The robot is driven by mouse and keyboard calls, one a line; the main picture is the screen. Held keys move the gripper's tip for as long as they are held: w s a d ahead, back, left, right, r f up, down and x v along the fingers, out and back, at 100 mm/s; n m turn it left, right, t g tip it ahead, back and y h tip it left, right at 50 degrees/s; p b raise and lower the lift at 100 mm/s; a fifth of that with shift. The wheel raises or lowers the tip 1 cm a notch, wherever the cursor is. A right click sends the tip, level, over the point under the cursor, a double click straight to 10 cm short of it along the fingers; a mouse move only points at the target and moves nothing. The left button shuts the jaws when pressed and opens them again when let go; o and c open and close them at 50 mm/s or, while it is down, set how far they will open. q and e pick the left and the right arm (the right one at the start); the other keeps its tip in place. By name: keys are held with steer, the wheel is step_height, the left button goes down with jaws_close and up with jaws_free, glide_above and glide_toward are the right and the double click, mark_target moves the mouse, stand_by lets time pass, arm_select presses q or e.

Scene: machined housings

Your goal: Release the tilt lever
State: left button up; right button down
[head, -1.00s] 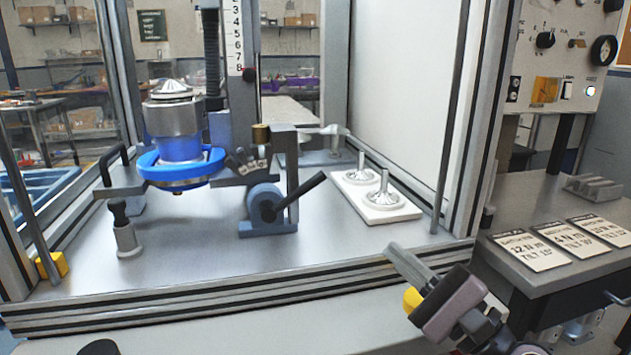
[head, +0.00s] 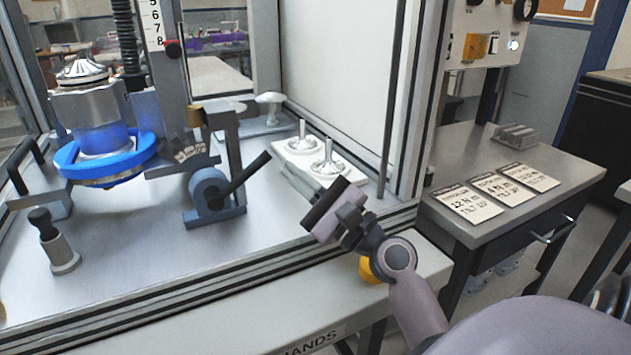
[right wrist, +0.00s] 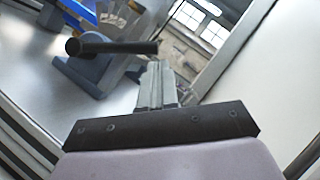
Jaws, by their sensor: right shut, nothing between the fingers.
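The tilt lever (head: 245,173) is a black rod that slants up to the right from a blue-grey pivot block (head: 210,195) on the fixture's floor. My right gripper (head: 300,178) is inside the front opening, to the right of the lever, and is shut and empty. In the right wrist view the lever (right wrist: 115,47) lies across the upper left, its free end close to the tips of my closed fingers (right wrist: 155,72). I see no clear contact between them. My left gripper is not in view.
A blue ring (head: 105,160) holds a metal housing (head: 92,115) at the left. A white plate (head: 350,178) with two metal discs stands behind my right gripper. A frame post (head: 405,110) rises to the right. A black-knobbed peg (head: 58,245) stands front left.

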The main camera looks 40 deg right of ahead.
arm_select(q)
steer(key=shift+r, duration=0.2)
arm_select(e)
steer(key=shift+x, duration=0.9)
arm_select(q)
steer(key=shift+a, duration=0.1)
